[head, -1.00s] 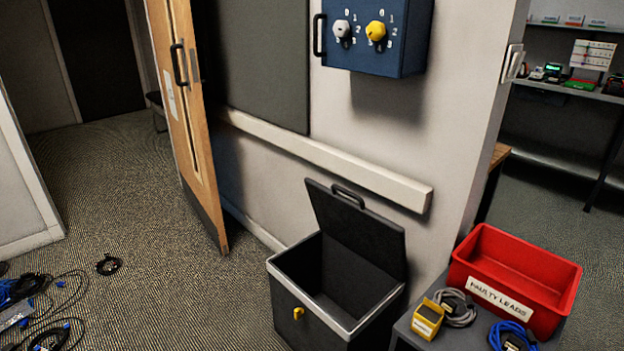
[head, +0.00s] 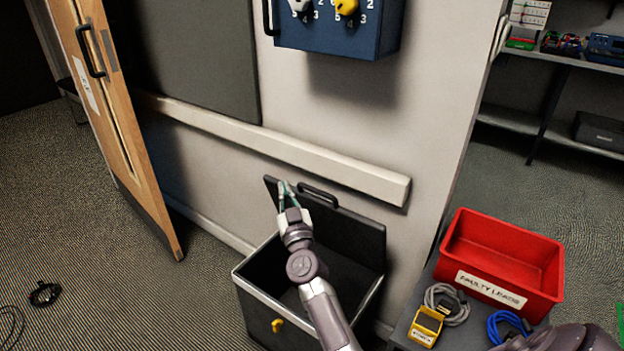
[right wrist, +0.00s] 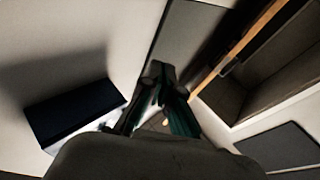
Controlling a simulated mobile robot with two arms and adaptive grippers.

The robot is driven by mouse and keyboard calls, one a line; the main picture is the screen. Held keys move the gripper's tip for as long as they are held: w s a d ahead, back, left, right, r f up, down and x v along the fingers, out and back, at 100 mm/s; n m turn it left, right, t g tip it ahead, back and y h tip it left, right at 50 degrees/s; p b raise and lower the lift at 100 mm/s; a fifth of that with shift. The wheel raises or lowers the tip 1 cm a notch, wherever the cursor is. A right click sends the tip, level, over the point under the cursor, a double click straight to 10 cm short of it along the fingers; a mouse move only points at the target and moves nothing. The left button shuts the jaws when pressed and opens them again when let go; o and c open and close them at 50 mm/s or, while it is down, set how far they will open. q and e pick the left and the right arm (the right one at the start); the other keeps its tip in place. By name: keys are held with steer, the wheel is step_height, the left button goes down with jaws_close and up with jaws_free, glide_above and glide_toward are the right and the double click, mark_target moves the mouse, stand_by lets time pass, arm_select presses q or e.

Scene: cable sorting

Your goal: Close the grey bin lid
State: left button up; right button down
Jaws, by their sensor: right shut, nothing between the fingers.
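The grey bin (head: 258,312) stands on the floor against the wall, with a light rim and a yellow latch (head: 277,325) on its front. Its dark grey lid (head: 350,232) stands raised at the back, so the bin is open. The lid has a black handle (head: 318,196) near its top edge. My right gripper (head: 284,188) is shut and empty at the lid's upper left, left of the handle. I cannot tell whether it touches the lid. My right arm hides part of the bin's inside. The gripper's fingers also show in the right wrist view (right wrist: 158,90). My left gripper is out of view.
A white rail (head: 290,150) runs along the wall above the lid. A blue switch box (head: 340,35) hangs higher up. At right, a red tray (head: 500,255), coiled cables and a yellow box (head: 426,322) crowd the grey surface.

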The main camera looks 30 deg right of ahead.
steer(key=d+r+m+g+h, duration=0.3)
steer(key=d+r+m+h, duration=0.3)
steer(key=d+r+h, duration=0.1)
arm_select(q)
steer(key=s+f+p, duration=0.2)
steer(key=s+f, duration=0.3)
arm_select(e)
steer(key=m+g+y+b, duration=0.2)
steer(key=m+g+y, duration=0.25)
steer(key=g, duration=0.95)
glide_above(323, 200)
steer(key=shift+m+h, duration=0.25)
steer(key=shift+m, duration=0.2)
step_height(323, 200, down, 10)
steer(key=shift+w+f, duration=0.1)
steer(key=shift+f, duration=0.05)
steer(key=shift+s+a+f, duration=0.2)
steer(key=shift+a, duration=0.2)
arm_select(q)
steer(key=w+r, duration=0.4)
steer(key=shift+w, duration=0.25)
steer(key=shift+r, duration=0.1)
